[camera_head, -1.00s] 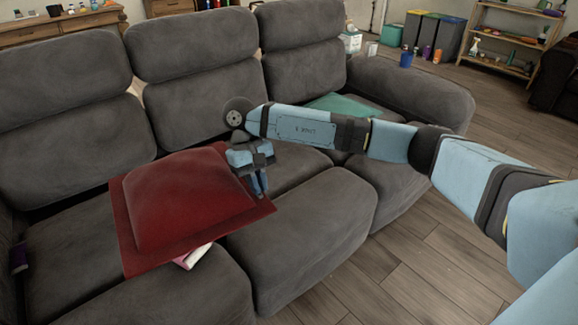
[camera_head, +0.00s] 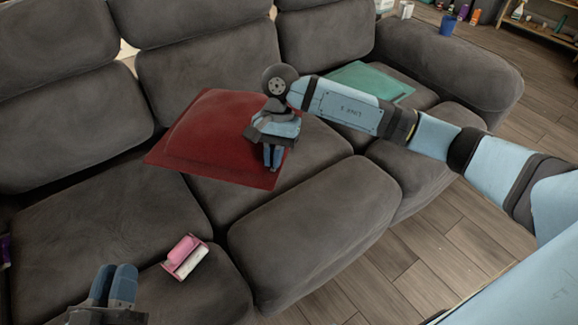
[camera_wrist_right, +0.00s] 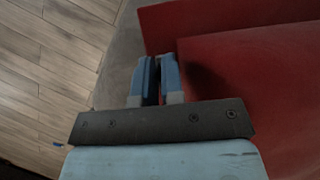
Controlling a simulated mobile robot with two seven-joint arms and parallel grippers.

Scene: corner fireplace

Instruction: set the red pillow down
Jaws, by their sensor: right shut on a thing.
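The red pillow (camera_head: 205,135) is over the middle seat of the grey sofa, its back part near the middle backrest. I cannot tell whether all of its underside touches the seat. My right gripper (camera_head: 272,163) is shut on the pillow's right edge, fingers pointing down. In the right wrist view the fingers (camera_wrist_right: 156,62) are close together and the pillow (camera_wrist_right: 250,75) fills the right side. My left gripper (camera_head: 120,270) is at the bottom left of the head view, its fingers together with nothing seen between them, above the left seat.
A pink and white object (camera_head: 185,257) lies on the front of the left seat. A teal pillow (camera_head: 368,82) lies on the right seat. The sofa (camera_head: 310,225) has bare seat around the red pillow. A blue cup (camera_head: 447,25) stands beyond the armrest.

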